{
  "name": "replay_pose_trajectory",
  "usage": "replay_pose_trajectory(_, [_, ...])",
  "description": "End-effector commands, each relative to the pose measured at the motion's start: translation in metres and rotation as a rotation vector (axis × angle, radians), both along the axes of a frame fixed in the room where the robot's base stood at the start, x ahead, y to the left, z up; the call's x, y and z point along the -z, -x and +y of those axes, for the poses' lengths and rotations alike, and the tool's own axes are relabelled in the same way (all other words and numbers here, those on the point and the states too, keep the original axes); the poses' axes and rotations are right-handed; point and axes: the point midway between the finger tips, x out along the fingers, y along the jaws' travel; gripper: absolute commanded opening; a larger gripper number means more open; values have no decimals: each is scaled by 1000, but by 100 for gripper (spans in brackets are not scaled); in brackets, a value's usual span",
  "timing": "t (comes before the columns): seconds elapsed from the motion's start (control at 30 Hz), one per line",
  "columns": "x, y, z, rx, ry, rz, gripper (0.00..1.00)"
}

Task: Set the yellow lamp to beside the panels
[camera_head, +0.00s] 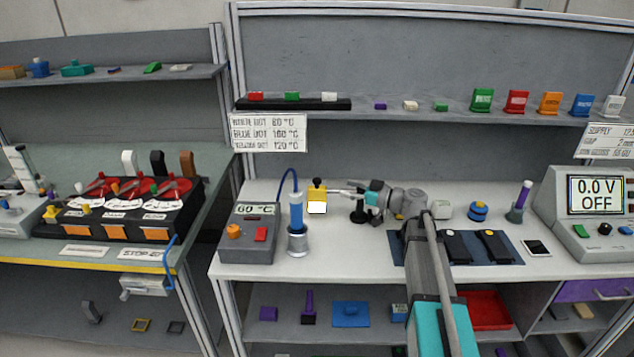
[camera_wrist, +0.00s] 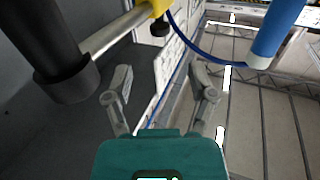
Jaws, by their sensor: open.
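The yellow lamp (camera_head: 317,190) stands in the middle of the workbench, right of the blue cylinder. It has a yellow head with a black knob on top and a white lower face. In the wrist view, the yellow part (camera_wrist: 157,8) shows at the top edge, with a metal rod running from it to a dark cylinder at upper left. My gripper (camera_head: 343,191) is just right of the lamp head, its fingers pointing left. In the wrist view, my gripper (camera_wrist: 163,88) is open, with nothing between its fingertips. I cannot tell which objects the panels are.
A blue cylinder in a metal holder (camera_head: 298,240) and a heater box (camera_head: 250,233) stand left of the lamp. A dark mat (camera_head: 465,262) with two black devices lies at right. A red-dial box (camera_head: 120,215) sits on the left bench. The bench front is mostly clear.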

Motion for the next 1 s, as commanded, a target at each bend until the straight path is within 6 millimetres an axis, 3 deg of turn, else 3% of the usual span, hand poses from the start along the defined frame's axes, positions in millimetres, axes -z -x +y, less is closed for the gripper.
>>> replay_pose_trajectory(0.5, [0, -32, 70, -2, 0, 0, 72])
replay_pose_trajectory(0.73, [0, -41, 88, -1, 0, 0, 72])
replay_pose_trajectory(1.0, [0, -43, 92, 1, 0, 0, 72])
